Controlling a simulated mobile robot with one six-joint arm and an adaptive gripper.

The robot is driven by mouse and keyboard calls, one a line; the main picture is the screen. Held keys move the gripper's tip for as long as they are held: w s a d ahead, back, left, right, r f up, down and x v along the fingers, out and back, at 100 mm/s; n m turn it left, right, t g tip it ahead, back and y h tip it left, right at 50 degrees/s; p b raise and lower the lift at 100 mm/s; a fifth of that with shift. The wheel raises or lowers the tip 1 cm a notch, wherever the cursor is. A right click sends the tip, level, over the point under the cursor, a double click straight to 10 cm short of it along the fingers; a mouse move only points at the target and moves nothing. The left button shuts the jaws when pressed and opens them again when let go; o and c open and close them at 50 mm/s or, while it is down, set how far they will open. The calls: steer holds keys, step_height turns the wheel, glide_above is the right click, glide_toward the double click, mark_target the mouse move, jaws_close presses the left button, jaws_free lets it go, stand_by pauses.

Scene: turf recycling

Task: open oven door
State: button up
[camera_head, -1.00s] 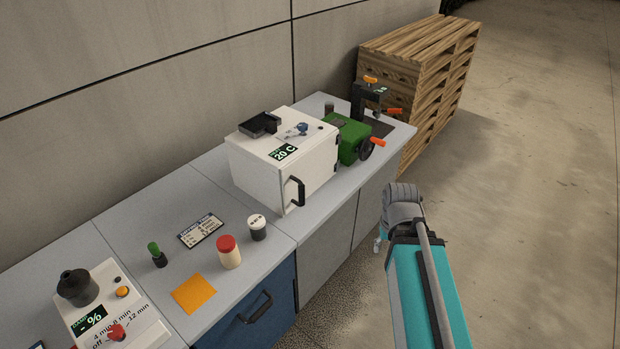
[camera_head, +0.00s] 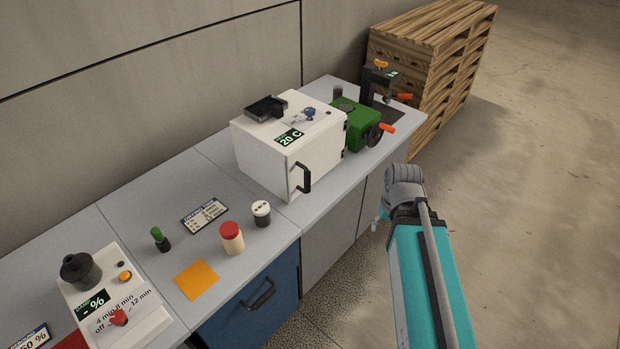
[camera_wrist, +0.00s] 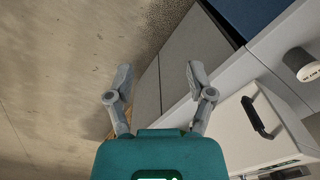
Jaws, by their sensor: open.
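The oven is a white box (camera_head: 265,158) on the grey counter, with a "20 C" display on top and a black handle (camera_head: 304,178) on its front door. The door looks shut. In the wrist view the oven (camera_wrist: 238,137) is at the lower right, with its black handle (camera_wrist: 257,118) facing the counter's front part. My gripper (camera_wrist: 157,75) is open and empty in the wrist view, to the left of the handle and apart from it, over the floor and cabinet fronts. In the head view my arm is right of the oven, and the gripper's fingers are mostly hidden behind it.
A green machine (camera_head: 357,128) with orange handles stands right of the oven. Pallets (camera_head: 428,78) are stacked behind. A red-lidded jar (camera_head: 231,239), a white-lidded jar (camera_head: 261,214) and an orange sheet (camera_head: 197,280) lie left along the counter. The floor at right is clear.

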steer(key=w+a+f+m+t+y+b, duration=0.1)
steer(key=w+a+f+m+y+b, duration=0.2)
steer(key=w+a+f+m+b, duration=0.15)
steer(key=m+t+y+b, duration=0.7)
steer(key=m+y+b, duration=0.6)
steer(key=m+b, duration=0.7)
glide_toward(308, 177)
steer(key=d+n, duration=0.2)
steer(key=d, duration=0.1)
steer(key=shift+s+f+m+b, duration=0.25)
steer(key=shift+s+f+b, duration=0.05)
steer(key=shift+f, duration=0.05)
steer(key=x, duration=1.3)
steer(key=shift+w+a+f, duration=0.2)
steer(key=shift+a, duration=0.1)
